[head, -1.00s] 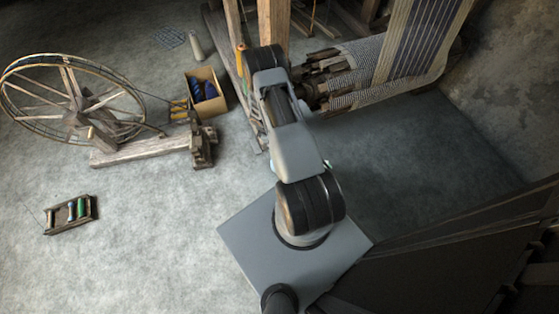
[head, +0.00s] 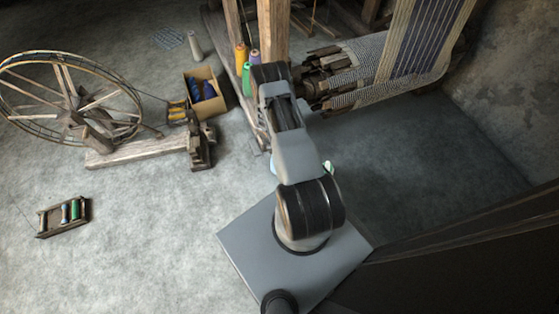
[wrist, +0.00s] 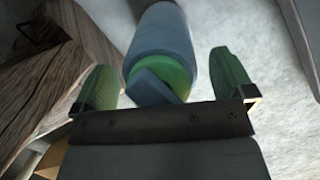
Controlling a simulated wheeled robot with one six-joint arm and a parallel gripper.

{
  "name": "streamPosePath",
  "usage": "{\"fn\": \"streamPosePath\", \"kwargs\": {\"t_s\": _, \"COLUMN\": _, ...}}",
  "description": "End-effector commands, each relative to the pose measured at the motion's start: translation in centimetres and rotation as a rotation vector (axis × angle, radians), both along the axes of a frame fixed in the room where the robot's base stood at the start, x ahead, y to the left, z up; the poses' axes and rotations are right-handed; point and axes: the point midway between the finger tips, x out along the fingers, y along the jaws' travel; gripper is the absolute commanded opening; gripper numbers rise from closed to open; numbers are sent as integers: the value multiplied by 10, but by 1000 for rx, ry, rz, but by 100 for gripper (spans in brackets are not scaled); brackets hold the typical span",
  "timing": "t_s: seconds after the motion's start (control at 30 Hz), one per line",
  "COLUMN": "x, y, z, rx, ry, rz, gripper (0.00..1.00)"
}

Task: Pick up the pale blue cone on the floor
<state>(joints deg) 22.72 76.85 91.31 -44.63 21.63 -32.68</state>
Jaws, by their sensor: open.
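In the wrist view, the pale blue cone (wrist: 162,38) lies ahead of my gripper (wrist: 165,82), with a green band and a darker blue facet at its near end. My gripper is open, with one green finger on each side of that near end. Gaps show between the cone and both fingers, so it is not gripped. In the head view, my arm hides most of the gripper and cone. Only a small pale blue sliver, perhaps the cone, shows at the arm's left edge.
In the wrist view, a wooden beam (wrist: 55,75) is close on the left. In the head view, orange (head: 241,57), purple (head: 254,57) and green (head: 247,80) cones stand by the loom post (head: 273,30).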

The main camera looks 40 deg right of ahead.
Motion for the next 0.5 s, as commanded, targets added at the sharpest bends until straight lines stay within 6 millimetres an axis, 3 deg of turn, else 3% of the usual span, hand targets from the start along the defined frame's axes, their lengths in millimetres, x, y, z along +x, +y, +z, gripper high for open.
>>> {"fn": "streamPosePath", "kwargs": {"t_s": 0.1, "x": 0, "y": 0, "z": 1, "rx": 0, "ry": 0, "rz": 0, "gripper": 98}}
{"fn": "streamPosePath", "kwargs": {"t_s": 0.5, "x": 0, "y": 0, "z": 1, "rx": 0, "ry": 0, "rz": -1, "gripper": 60}}
